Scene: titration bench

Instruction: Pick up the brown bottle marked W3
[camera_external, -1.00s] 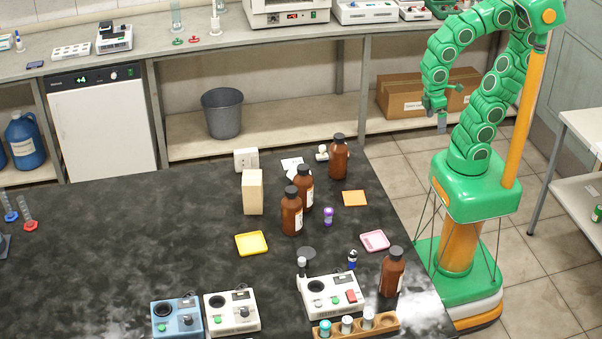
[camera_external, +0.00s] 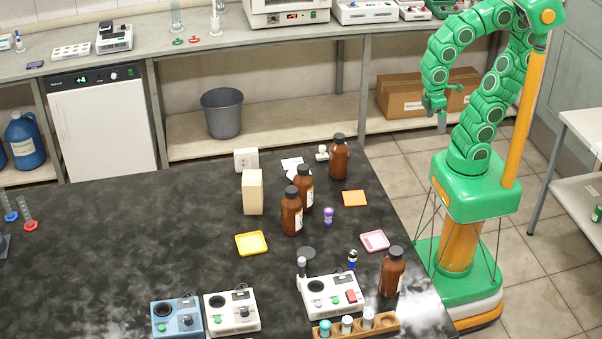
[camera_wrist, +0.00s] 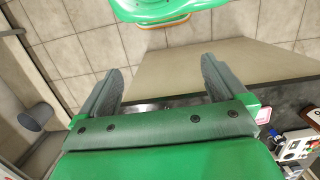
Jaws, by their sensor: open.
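Several brown bottles with black caps stand upright on the black bench. One stands at the back (camera_external: 339,160), two stand close together near the middle, the rear one (camera_external: 304,190) and the front one (camera_external: 291,213), and one stands at the front right (camera_external: 391,274). Their pale labels are too small to read, so I cannot tell which is W3. My gripper (camera_external: 441,122) hangs beyond the bench's right edge, away from all the bottles.
On the black bench (camera_external: 120,240) are a wooden block (camera_external: 253,192), a yellow dish (camera_external: 251,243), a pink dish (camera_external: 375,241), an orange mat (camera_external: 355,198), a white stirrer (camera_external: 333,297) and a wooden vial rack (camera_external: 355,326). The bench's left part is mostly clear.

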